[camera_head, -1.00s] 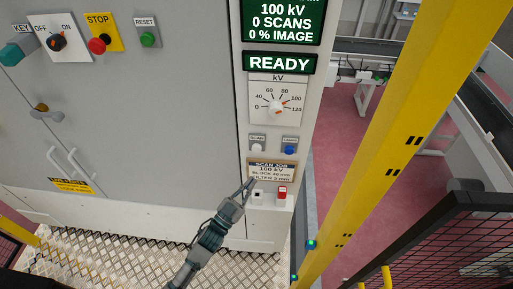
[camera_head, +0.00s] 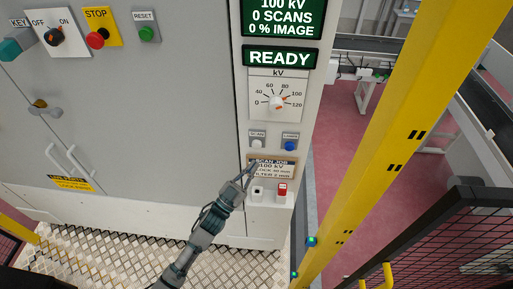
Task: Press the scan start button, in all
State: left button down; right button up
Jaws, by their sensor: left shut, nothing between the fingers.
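The white scan button (camera_head: 257,144) sits under its SCAN label on the narrow control panel. My left gripper (camera_head: 254,167) is shut and empty. Its fingertips point up at the left edge of the scan job card (camera_head: 275,171), a little below the scan button. I cannot tell whether the fingertips touch the panel. The READY display (camera_head: 279,58) is lit green, and the display above it (camera_head: 283,18) reads 100 kV, 0 scans and 0 % image. My right gripper is not in view.
A blue button (camera_head: 290,146) is right of the scan button, below the kV dial (camera_head: 277,102). A red item (camera_head: 282,189) sits below the card. Stop (camera_head: 96,39) and reset (camera_head: 146,34) buttons are at upper left. A yellow post (camera_head: 391,145) stands at right.

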aim_at(259, 144)
pick_arm(q)
jog(key=w+b, duration=0.1)
jog(key=w, duration=0.4)
jog(key=shift+w, duration=0.1)
dwell(1.4)
jog(key=shift+w+r, duration=0.1)
jog(key=shift+w, duration=0.1)
jog(key=shift+w, duration=0.55)
dwell(0.8)
jog(key=shift+s, duration=0.15)
jog(key=shift+s+p, duration=0.35)
jog(key=shift+s, duration=0.45)
